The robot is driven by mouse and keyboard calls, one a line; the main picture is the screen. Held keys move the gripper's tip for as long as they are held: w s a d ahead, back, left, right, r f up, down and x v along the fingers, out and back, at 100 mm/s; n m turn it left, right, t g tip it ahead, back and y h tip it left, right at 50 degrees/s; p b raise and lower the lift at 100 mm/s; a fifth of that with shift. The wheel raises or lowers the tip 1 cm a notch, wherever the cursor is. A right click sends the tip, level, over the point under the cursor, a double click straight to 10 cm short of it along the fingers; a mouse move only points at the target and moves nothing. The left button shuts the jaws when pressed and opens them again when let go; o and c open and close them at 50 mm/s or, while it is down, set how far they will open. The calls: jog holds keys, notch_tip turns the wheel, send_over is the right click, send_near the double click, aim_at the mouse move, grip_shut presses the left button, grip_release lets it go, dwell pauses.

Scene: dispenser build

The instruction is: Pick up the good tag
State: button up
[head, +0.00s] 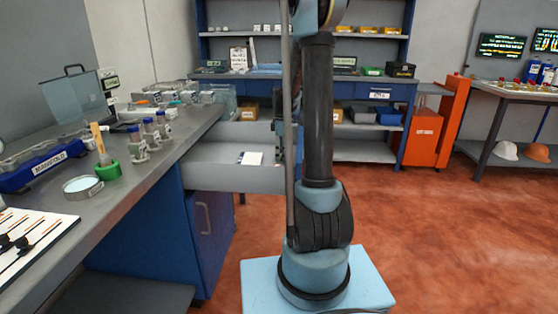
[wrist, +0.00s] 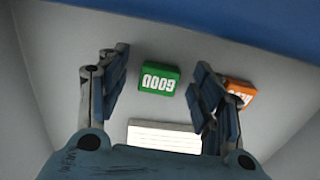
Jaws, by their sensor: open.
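The good tag (wrist: 158,81) is a small green block with white lettering reading GOOD, upside down in the wrist view. It lies on the grey floor of an open drawer (head: 225,178). My gripper (wrist: 161,84) is open, with one finger on each side of the tag in the picture and no finger seen touching it. I cannot tell its exact height above the tag. In the head view the tag is not visible and my arm column hides much of the gripper.
An orange tag (wrist: 238,93) lies right of the green one, partly behind my right finger. A white card (wrist: 165,136) with lines lies nearer my palm, partly covered. A blue edge (wrist: 210,18) crosses the top of the wrist view. The workbench (head: 150,175) stands at left.

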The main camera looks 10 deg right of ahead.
jog(key=shift+f, duration=0.35)
jog(key=c, duration=1.1)
jog(key=shift+o, duration=0.2)
jog(key=shift+r, duration=0.15)
